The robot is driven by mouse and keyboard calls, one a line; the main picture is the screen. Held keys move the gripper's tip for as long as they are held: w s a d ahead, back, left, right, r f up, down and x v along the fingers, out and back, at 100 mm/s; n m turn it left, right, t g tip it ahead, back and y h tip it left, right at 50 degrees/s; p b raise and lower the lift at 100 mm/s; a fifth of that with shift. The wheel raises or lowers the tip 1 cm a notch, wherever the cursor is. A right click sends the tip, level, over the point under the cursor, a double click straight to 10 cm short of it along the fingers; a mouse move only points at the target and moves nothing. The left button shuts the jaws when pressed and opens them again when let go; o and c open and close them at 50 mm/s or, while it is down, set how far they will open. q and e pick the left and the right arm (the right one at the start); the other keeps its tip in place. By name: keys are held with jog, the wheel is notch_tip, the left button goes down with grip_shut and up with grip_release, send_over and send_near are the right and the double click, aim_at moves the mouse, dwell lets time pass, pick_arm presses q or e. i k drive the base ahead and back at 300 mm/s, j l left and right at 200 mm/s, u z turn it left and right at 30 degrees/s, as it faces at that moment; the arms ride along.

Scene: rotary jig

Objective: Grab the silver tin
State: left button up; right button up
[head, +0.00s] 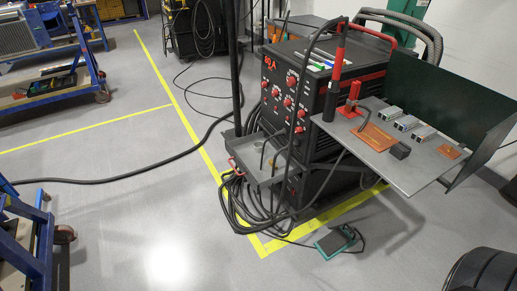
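I cannot make out anything that is clearly a silver tin in the head view. Small silver-grey blocks lie in a row on a grey side table: one at the back (390,113), one in the middle (406,122) and one nearer the front (423,134). They look boxy, and I cannot tell whether any is a tin. The grey table (410,178) is fixed beside a black and red welding machine (292,92). Neither of my grippers is in view.
Orange plates (375,137) and a dark block (400,150) share the table, with a dark green screen (445,92) behind. A foot pedal (335,242) and cables lie on the floor. A blue cart (35,235) stands at left. Open floor lies between.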

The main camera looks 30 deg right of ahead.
aim_at(257, 145)
jog(key=i+z, duration=0.25)
jog(key=z, duration=0.2)
jog(key=i+j+z, duration=0.1)
jog(key=i+z, duration=0.15)
jog(key=z, duration=0.2)
jog(key=i+j+z, duration=0.35)
jog(key=i+j, duration=0.4)
jog(key=i+j+z, duration=0.1)
jog(key=i+j, duration=0.7)
